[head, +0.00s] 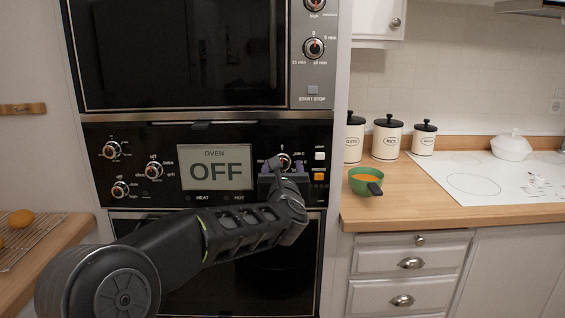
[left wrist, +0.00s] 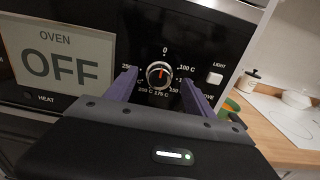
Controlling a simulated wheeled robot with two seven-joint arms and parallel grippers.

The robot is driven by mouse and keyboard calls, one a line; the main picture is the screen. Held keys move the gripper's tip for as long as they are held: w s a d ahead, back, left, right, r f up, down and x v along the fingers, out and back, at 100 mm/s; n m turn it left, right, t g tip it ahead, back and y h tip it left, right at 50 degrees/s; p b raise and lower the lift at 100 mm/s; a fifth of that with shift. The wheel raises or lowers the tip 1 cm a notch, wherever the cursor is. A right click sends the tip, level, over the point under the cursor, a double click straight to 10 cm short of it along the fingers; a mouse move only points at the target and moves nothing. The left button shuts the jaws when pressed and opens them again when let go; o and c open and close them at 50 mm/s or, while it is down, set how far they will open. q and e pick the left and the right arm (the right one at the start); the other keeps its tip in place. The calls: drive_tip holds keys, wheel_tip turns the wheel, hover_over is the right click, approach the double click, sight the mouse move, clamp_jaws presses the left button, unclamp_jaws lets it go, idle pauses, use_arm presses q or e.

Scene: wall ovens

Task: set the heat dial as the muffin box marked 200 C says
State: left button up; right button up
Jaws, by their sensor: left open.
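The heat dial (left wrist: 159,75) is a round black and silver knob on the black oven panel, with its orange-red mark pointing up near 0. Markings around it include 100 C, 150, 175 and 200 C. My left gripper (left wrist: 158,78) is open, with one purple finger on each side of the dial; I cannot tell whether either touches it. In the head view the dial (head: 284,160) shows just above my left gripper (head: 283,166). The oven display (head: 215,168) reads OFF. No muffin box is in view. My right gripper is not in view.
Other knobs (head: 153,170) are left of the display. White and orange buttons (head: 320,156) are right of the dial. A green bowl (head: 366,181) and white canisters (head: 386,142) stand on the wooden counter to the right. A rack (head: 30,238) with orange items lies at far left.

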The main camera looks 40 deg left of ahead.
use_arm(q)
drive_tip(key=shift+x, duration=1.25)
drive_tip(key=c, duration=1.3)
